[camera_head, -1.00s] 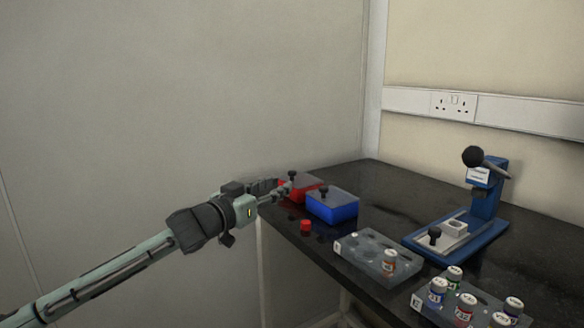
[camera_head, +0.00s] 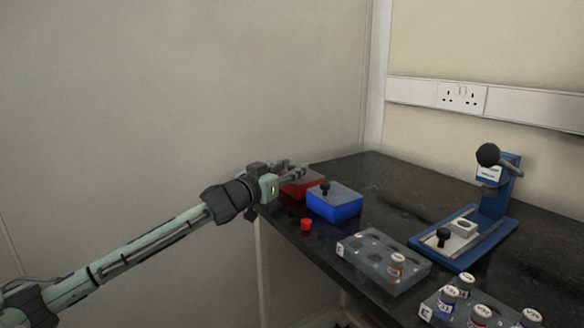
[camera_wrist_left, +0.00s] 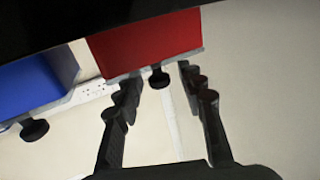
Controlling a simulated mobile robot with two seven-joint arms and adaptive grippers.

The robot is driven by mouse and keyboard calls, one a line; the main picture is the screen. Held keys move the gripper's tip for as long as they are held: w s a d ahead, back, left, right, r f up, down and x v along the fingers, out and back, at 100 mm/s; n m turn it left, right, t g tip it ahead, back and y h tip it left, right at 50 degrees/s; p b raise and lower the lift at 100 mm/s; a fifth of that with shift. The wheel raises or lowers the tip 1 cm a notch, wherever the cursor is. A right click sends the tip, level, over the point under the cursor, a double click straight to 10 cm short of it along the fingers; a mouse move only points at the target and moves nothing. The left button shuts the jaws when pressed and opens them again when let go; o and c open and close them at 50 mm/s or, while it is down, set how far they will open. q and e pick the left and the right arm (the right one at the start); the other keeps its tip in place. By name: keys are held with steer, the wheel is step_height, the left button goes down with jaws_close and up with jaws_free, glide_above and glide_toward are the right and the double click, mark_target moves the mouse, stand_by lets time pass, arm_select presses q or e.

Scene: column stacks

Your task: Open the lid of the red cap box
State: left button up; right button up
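The red cap box (camera_head: 303,188) stands near the far left edge of the dark bench. My left gripper (camera_head: 297,169) is at its lid and hides the lid's knob in the head view. In the left wrist view, the red box (camera_wrist_left: 146,43) shows upside down, with its grey lid (camera_wrist_left: 130,75) on and a black knob (camera_wrist_left: 158,79). The left gripper (camera_wrist_left: 160,82) is open there, its fingers on either side of the knob with gaps between. Contact with the knob does not show. My right gripper is not in view.
A blue box (camera_head: 334,205) with a knobbed lid stands close beside the red one. A red cap (camera_head: 306,224) lies near the bench edge. Vial racks (camera_head: 372,258) and a blue press (camera_head: 490,215) are to the right. The wall is close behind.

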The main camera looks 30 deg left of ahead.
arm_select(q)
steer(key=shift+w, duration=0.3)
steer(key=shift+c, duration=0.4)
jaws_close()
